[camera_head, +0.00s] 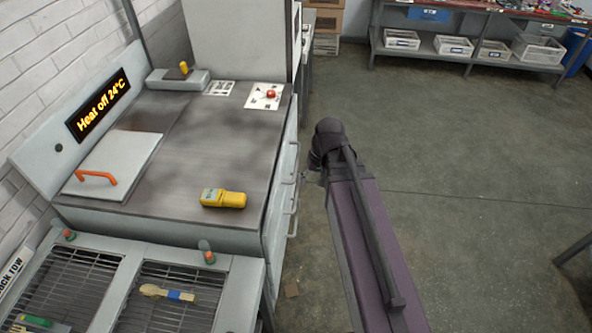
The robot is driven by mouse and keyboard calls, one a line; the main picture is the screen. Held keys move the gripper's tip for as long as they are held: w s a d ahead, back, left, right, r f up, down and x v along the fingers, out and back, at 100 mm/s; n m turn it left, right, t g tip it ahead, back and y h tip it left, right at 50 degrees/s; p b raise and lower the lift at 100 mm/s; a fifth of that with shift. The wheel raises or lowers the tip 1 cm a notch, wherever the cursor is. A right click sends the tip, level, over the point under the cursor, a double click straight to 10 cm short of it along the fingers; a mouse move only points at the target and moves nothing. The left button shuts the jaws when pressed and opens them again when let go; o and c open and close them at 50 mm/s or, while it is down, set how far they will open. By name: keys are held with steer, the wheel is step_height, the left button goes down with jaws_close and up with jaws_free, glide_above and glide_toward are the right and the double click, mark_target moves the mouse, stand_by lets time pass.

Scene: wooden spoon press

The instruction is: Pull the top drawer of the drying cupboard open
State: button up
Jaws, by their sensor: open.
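The drying cupboard (200,140) is a grey unit with a dark worn top and a display reading "Heat off 24°C". Its drawer front (283,170) faces right and is seen at a steep angle, with several pale bar handles, the upper one (294,163) near the top edge. The drawers look shut. My arm reaches in from the lower right. My gripper (314,178) is just right of the handles, apart from them as far as I can tell. It is open, small and partly hidden by my wrist; I see nothing in it.
A yellow device (223,198) and a lid with an orange handle (97,178) are on the cupboard top. A red knob (271,93) is at the back. The floor (470,200) to the right is mostly clear.

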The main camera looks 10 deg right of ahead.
steer(key=w+f+y+b, duration=0.3)
steer(key=w+f+b, duration=0.2)
steer(key=f+b, duration=0.1)
steer(key=m+t+y+b, duration=0.4)
steer(key=y+b, duration=0.6)
steer(key=b, duration=1.3)
glide_toward(296, 161)
steer(key=s+d+n, duration=0.1)
steer(key=s+d, duration=0.1)
steer(key=d, duration=0.1)
steer(key=shift+d+r+t+p, duration=0.15)
steer(key=shift+d+t+p, duration=0.15)
steer(key=shift+t, duration=0.1)
steer(key=shift+a, duration=0.2)
steer(key=shift+h, duration=0.3)
steer(key=b+x, duration=0.2)
steer(key=x, duration=1.1)
steer(key=shift+w+a+b, duration=0.15)
steer(key=shift+a+b, duration=0.1)
steer(key=shift+b, duration=0.15)
jaws_close()
